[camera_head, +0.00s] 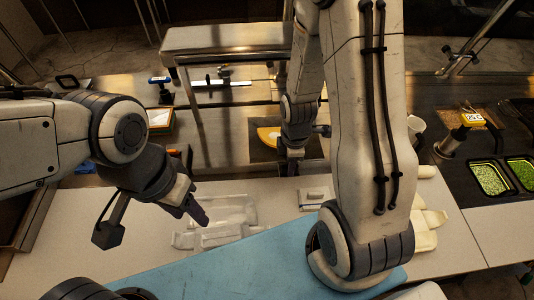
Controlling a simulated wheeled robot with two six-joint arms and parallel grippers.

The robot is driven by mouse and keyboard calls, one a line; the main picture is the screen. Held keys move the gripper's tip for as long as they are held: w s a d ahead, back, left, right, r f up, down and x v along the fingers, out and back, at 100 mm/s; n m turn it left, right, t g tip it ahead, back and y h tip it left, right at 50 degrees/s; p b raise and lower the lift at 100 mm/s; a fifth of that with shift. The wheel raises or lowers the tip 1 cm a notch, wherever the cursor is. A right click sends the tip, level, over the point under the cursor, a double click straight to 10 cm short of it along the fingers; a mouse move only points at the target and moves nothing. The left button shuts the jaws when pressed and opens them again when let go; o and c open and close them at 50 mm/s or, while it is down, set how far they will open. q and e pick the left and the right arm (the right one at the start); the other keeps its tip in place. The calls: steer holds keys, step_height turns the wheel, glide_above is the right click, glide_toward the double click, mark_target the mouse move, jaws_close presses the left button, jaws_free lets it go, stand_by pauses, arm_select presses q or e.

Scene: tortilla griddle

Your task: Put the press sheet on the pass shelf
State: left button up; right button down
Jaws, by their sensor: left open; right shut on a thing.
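The metal pass shelf (225,40) stands raised at the back centre. My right gripper (291,168) points down behind the counter's far edge, close to a yellow half-round piece (267,137) on a dark square surface (258,154). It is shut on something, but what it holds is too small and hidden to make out. My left gripper (203,216) is open and empty above the counter, beside clear plastic pieces (235,212). I cannot tell for certain which thing is the press sheet.
A blue mat (230,268) covers the front of the pale counter (130,235). Green-filled bins (491,179) stand at right. My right arm hides much of the centre right.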

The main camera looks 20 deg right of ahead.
mark_target(263, 157)
steer(key=w+a+f+b, duration=0.1)
steer(key=w+f, duration=0.1)
steer(key=w+a+f+b, duration=0.1)
steer(key=w+a+f, duration=0.1)
steer(key=w, duration=0.1)
steer(key=w+a+f+b, duration=0.2)
steer(key=w, duration=0.1)
steer(key=shift+w+a, duration=0.1)
steer(key=shift+a, duration=0.1)
step_height(263, 157, down, 4)
steer(key=b, duration=0.3)
steer(key=shift+r, duration=0.1)
steer(key=c, duration=1.2)
jaws_free()
steer(key=shift+f, duration=0.25)
steer(key=shift+c, duration=0.2)
steer(key=o, duration=0.4)
steer(key=shift+r, duration=0.1)
